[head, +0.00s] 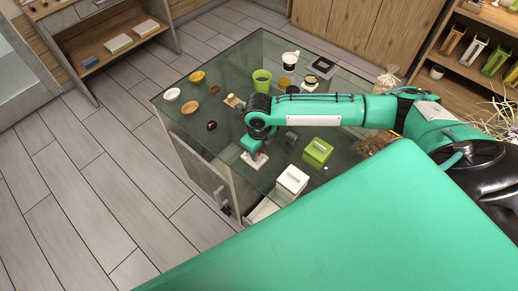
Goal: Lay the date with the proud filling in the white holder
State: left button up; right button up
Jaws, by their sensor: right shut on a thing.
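My right gripper (254,160) points down over the glass table top, near its front edge. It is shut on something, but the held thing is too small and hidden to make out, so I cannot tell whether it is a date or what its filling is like. A white box-like holder (292,184) stands to the right of the gripper and nearer the camera, apart from it. A small dark brown piece (211,125), perhaps a date, lies left of the gripper. My left gripper is out of view.
A green box (318,153) stands behind the white one. A green cup (262,80), a yellow bowl (197,76), a white dish (172,94) and a tan dish (190,107) stand on the glass table (225,65). The table's left front area is mostly clear.

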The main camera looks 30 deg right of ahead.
jog(key=shift+f, duration=0.45)
dwell(0.5)
jog(key=shift+f+p, duration=0.7)
jog(key=shift+p, duration=0.2)
dwell(2.0)
jog(key=shift+r+p, duration=0.1)
jog(key=shift+p, duration=0.25)
dwell(0.6)
jog(key=o, duration=0.8)
notch_tip(320, 180, up, 14)
jog(key=shift+f+b, duration=0.1)
jog(key=shift+b, duration=1.15)
jog(key=shift+s+f, duration=0.1)
